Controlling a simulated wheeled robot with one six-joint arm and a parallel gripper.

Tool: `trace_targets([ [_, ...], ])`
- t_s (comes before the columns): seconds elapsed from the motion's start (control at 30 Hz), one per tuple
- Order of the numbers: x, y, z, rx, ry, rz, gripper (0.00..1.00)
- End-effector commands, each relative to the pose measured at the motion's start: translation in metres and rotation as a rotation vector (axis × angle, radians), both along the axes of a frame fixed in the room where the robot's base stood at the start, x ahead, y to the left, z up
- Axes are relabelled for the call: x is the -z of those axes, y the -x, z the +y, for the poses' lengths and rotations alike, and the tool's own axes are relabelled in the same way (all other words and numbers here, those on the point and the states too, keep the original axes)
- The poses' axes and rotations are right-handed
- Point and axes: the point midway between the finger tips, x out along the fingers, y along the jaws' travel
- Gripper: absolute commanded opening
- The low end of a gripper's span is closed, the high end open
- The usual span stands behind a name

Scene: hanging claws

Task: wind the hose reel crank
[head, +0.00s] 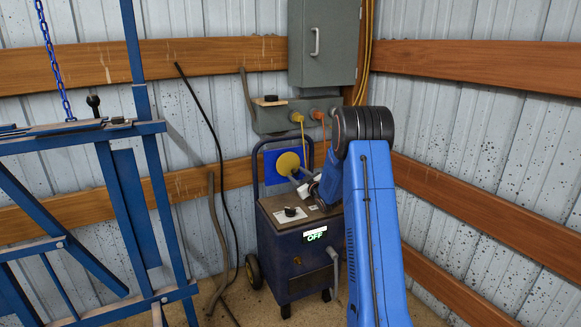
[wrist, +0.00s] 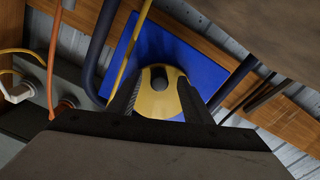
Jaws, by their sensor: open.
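A yellow disc (head: 288,163) is mounted on a square blue plate (head: 273,171) behind the dark blue machine. It looks like the reel, but I cannot make out a separate crank arm. In the wrist view the yellow disc (wrist: 158,102) has a dark rounded slot or knob near its middle, in front of the blue plate (wrist: 196,52). My gripper (head: 298,178) is at the disc's lower right in the head view. In the wrist view my gripper (wrist: 160,85) is open, its fingers on either side of the disc's middle. I cannot tell whether they touch it.
The dark blue wheeled machine (head: 301,250) with an "OFF" display stands below. A blue steel frame (head: 127,205) stands left. Loose dark hoses (head: 214,130) hang between.

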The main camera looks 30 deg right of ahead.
Motion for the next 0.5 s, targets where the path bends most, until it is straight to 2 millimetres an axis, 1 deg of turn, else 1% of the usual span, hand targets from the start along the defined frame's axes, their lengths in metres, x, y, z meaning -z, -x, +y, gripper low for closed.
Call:
trace_targets([
  [0.17,0.0,0.0,-0.0001,0.0,0.0,0.0,0.45],
  [0.27,-0.0001,0.0,-0.0002,0.0,0.0,0.0,0.24],
  [0.3,-0.0001,0.0,-0.0002,0.0,0.0,0.0,0.14],
  [0.37,-0.0001,0.0,-0.0002,0.0,0.0,0.0,0.0],
  [0.5,-0.0005,0.0001,-0.0004,0.0,0.008,0.0,0.0],
])
